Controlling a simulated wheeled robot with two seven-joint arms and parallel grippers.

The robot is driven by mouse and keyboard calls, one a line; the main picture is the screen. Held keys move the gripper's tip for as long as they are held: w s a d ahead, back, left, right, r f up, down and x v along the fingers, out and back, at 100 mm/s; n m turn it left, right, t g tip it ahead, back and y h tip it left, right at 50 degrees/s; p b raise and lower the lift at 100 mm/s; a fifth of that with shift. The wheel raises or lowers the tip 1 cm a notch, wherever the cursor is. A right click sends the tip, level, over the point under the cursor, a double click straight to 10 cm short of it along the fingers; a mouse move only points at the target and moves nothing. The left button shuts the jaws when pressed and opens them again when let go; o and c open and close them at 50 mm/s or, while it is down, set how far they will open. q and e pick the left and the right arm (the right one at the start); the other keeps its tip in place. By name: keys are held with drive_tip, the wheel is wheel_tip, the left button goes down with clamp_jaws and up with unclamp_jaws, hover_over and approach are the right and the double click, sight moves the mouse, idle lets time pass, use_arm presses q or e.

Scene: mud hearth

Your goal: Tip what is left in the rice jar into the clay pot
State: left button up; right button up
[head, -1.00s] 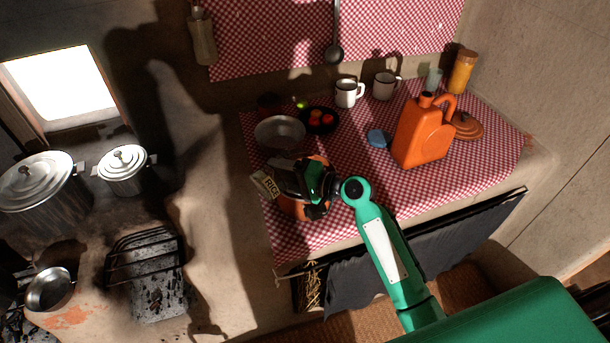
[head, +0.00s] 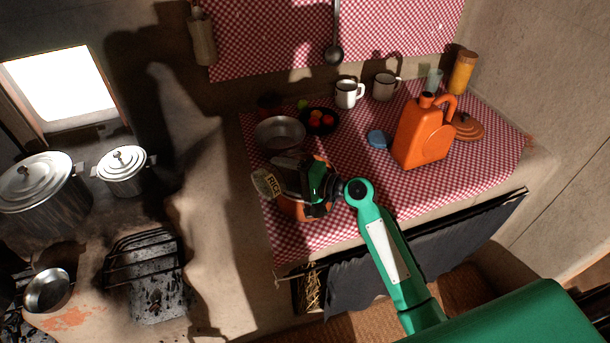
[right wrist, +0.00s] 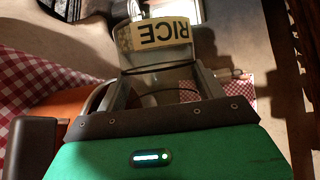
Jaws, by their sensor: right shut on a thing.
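The rice jar (head: 263,182) is a clear jar with a cream label. In the right wrist view its RICE label (right wrist: 160,33) reads upside down. My right gripper (head: 287,179) is shut on the jar and holds it strongly tilted, its far end pointing left. The orange-brown clay pot (head: 300,211) stands on the checked cloth below the gripper and is mostly hidden by it. Orange also shows beside the gripper in the right wrist view (right wrist: 58,108). I cannot tell how much rice is in the jar or pot. My left gripper is out of view.
A metal bowl (head: 280,134) and a dark plate with red and orange produce (head: 318,121) stand behind the pot. To the right are an orange jerrycan (head: 422,132), a blue disc (head: 379,139) and a terracotta lid (head: 467,126). Two mugs stand by the wall.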

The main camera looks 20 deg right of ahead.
drive_tip(key=shift+w+d+r+m+t+y, duration=0.25)
drive_tip(key=shift+r+m, duration=0.25)
drive_tip(key=shift+m, duration=0.25)
drive_tip(key=shift+w+d+r+m+t+y, duration=0.15)
drive_tip(key=shift+d+r+m+y, duration=0.25)
drive_tip(key=shift+m, duration=0.35)
idle(0.7)
drive_tip(key=shift+w+d+r+m+t+y, duration=0.3)
drive_tip(key=shift+d+r+m, duration=0.15)
drive_tip(key=shift+m, duration=0.55)
drive_tip(key=shift+w+d+r+m+t+y, duration=0.15)
drive_tip(key=shift+d+r+m+t, duration=0.15)
drive_tip(key=shift+d+m, duration=0.5)
idle(2.2)
drive_tip(key=shift+a, duration=0.3)
